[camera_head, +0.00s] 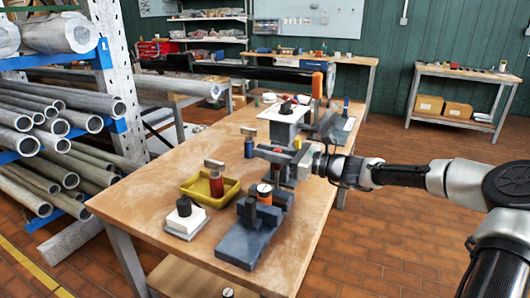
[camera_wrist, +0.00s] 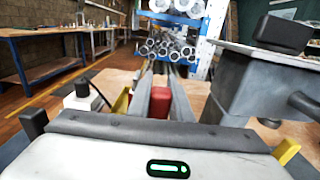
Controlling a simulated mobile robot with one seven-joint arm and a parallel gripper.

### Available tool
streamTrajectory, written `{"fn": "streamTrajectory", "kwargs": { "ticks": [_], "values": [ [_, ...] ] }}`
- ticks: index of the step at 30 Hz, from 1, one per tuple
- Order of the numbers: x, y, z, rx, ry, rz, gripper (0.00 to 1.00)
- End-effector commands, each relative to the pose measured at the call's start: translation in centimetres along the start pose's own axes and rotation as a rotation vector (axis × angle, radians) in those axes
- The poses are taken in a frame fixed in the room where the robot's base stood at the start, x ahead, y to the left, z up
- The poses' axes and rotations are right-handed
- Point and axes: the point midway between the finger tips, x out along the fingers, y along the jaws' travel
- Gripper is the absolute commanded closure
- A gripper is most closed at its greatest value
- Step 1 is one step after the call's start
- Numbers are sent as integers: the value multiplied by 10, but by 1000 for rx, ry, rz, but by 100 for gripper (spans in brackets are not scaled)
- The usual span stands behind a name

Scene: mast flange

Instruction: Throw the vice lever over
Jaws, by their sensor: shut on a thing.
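My gripper (camera_head: 278,155) is over the far middle of the wooden table, its fingers pointing left. In the wrist view its two grey fingers (camera_wrist: 160,95) are shut on a red grip (camera_wrist: 158,104), which I take to be the end of the vice lever. The rest of the lever is hidden by the fingers and the gripper body. A grey-blue vice-like fixture (camera_head: 246,246) with an orange-and-white round top stands at the near side of the table. A grey upright body (camera_wrist: 232,95) stands close to the right of the fingers in the wrist view.
A yellow tray (camera_head: 192,188) with a red T-handled piece (camera_head: 216,183) lies left of my gripper. A blue T-handled piece (camera_head: 249,148) stands close by the fingers. A white block with a black knob (camera_head: 184,218) is nearer. An orange-topped post (camera_head: 317,86) rises behind.

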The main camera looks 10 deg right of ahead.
Motion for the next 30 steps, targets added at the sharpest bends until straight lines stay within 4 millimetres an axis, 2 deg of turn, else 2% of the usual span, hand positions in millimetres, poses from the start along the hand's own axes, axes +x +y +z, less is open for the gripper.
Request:
{"fn": "streamTrajectory", "kwargs": {
  "ticks": [8,19,30],
  "values": [
    [-13,0,1,4,-97,-1,100],
    [-51,0,3,6,-396,-2,100],
    [-85,0,-6,2,-663,-2,100]
  ]
}}
